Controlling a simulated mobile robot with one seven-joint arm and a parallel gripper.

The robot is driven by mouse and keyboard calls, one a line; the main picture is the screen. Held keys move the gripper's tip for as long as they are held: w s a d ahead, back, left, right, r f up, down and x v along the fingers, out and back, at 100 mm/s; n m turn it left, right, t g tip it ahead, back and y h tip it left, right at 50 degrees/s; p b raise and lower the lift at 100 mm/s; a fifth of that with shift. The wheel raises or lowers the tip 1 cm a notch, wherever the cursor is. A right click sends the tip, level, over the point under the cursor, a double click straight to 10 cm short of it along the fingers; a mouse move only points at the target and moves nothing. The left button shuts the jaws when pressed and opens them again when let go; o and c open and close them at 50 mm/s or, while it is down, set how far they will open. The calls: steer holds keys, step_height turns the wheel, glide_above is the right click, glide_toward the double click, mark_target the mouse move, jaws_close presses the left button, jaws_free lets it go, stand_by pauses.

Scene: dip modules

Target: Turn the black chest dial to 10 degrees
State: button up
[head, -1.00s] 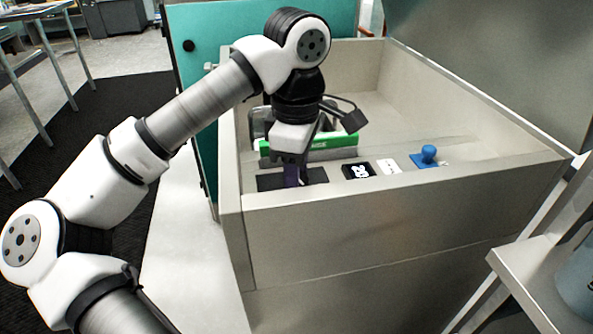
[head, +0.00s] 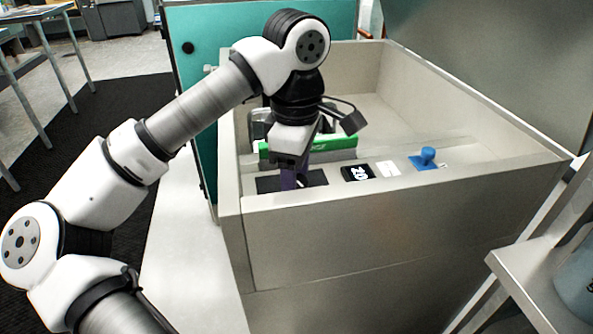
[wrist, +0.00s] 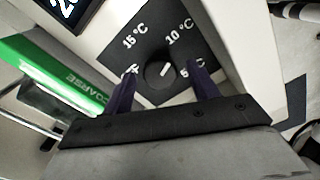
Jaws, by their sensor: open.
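The black dial (wrist: 160,74) is a round knob on a black plate (wrist: 150,45) marked 15 °C, 10 °C and 5 °C, plus a label partly covered by the left finger. Its white pointer line aims up and right, between the 10 °C and 5 °C labels. My gripper (wrist: 161,72) is open, with one dark purple finger on each side of the dial; contact cannot be made out. In the head view my gripper (head: 292,178) stands over the black plate (head: 318,178) on the chest's (head: 380,225) front ledge and hides the dial.
A black display (head: 358,173) with white digits, a white label (head: 388,169) and a blue knob (head: 428,156) sit to the right on the ledge. A green-edged basket (head: 330,143) marked COARSE is behind my gripper. The chest's right interior looks empty.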

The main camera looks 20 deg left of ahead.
step_height(320, 180, up, 14)
steer(key=p, duration=1)
steer(key=shift+a+f, duration=0.1)
steer(key=shift+f, duration=0.05)
